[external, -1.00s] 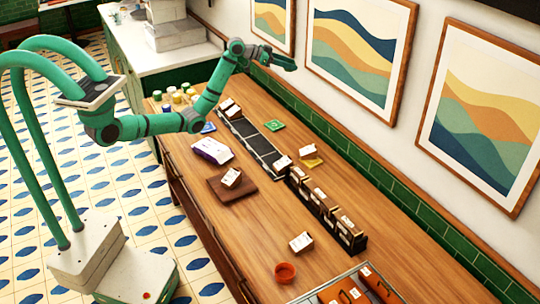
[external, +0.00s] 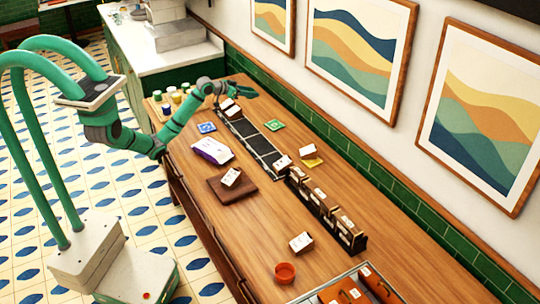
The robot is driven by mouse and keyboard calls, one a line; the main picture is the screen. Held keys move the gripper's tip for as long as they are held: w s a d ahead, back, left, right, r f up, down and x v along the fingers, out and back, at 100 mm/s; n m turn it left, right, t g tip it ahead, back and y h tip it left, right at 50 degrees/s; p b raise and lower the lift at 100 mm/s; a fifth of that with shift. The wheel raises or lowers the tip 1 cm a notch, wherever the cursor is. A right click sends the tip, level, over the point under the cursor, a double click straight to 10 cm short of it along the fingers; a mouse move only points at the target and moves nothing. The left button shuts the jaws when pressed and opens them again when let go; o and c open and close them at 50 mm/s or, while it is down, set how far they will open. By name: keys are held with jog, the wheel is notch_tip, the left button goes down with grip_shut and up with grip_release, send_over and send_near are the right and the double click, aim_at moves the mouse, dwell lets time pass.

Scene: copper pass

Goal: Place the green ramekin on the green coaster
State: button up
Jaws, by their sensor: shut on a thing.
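The green coaster (external: 274,125) lies flat on the wooden counter, right of the long black strip, with nothing on it. My gripper (external: 252,92) is above the far part of the counter, beyond the coaster in the picture and apart from it. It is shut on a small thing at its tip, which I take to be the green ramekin. The ramekin blends with the green arm, so its outline and tilt cannot be told. No other green ramekin shows on the counter.
A blue coaster (external: 207,127) and a yellow coaster (external: 311,162) lie nearby. The black strip (external: 262,151), a purple-white packet (external: 212,151), a brown board (external: 218,188), dark boxes (external: 326,213) and an orange bowl (external: 285,273) occupy the counter. Framed pictures hang on the wall.

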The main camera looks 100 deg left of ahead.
jog(key=w+d+f, duration=0.1)
jog(key=w+d, duration=0.1)
jog(key=d, duration=0.4)
jog(key=w+d+f, duration=0.1)
jog(key=d+f, duration=0.1)
jog(key=d, duration=0.5)
send_over(272, 129)
jog(key=f, duration=0.8)
jog(key=shift+s+d, duration=0.35)
jog(key=shift+w+a+f, duration=0.25)
jog(key=shift+f, duration=0.2)
jog(key=shift+w+a+f, duration=0.1)
jog(key=shift+f, duration=0.8)
jog(key=shift+w+a+f, duration=0.1)
jog(key=shift+f, duration=0.8)
jog(key=shift+f, duration=0.1)
jog(key=o, duration=1.1)
